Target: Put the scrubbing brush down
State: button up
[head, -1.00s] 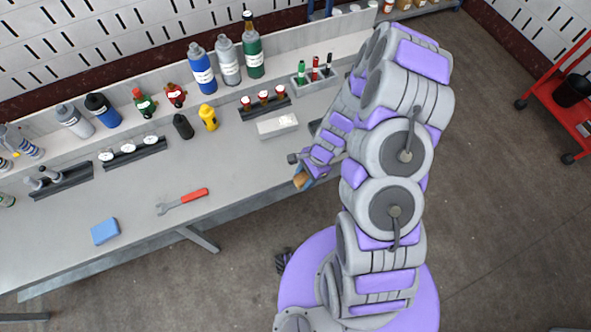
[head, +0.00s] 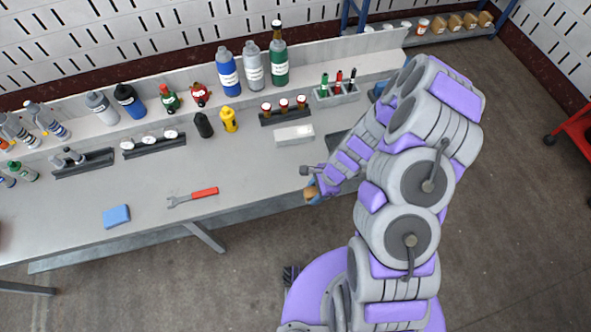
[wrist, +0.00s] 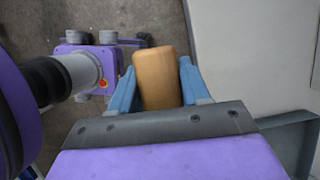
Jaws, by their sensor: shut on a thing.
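My gripper (wrist: 158,85) is shut on the scrubbing brush (wrist: 160,75). In the wrist view the brush shows as a tan, rounded wooden block between the two blue fingers; its bristles are hidden. In the head view the brush (head: 310,193) is a small brown patch at the end of my arm, at the front edge of the grey workbench (head: 255,170). In the wrist view the floor lies behind the brush and the bench top (wrist: 250,60) is to its right.
A white box (head: 294,135), a dark tray (head: 340,142) and a red-handled wrench (head: 192,197) lie on the bench. A blue sponge (head: 116,216) is at the left. Bottles line the back shelf. The bench between wrench and white box is clear.

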jog(key=b, duration=0.1)
send_over(293, 175)
jog(key=s, duration=0.2)
jog(key=shift+w+d+f, duration=0.2)
jog(key=shift+d+f, duration=0.15)
jog(key=shift+f, duration=0.25)
jog(key=shift+w+d, duration=0.4)
jog(key=shift+w, duration=0.1)
jog(key=shift+w+a+f+b, duration=0.15)
jog(key=shift+w+f+b, duration=0.15)
jog(key=shift+f, duration=0.3)
jog(key=shift+w+a+f+b, duration=0.1)
jog(key=shift+w+f+b, duration=0.15)
jog(key=shift+f, duration=0.3)
jog(key=shift+a+f, duration=0.2)
jog(key=shift+f, duration=0.15)
jog(key=shift+a+f, duration=0.1)
jog(key=shift+a, duration=0.3)
jog(key=shift+d+f, duration=0.25)
jog(key=shift+d, duration=0.3)
jog(key=shift+s+f, duration=0.1)
jog(key=shift+f, duration=0.1)
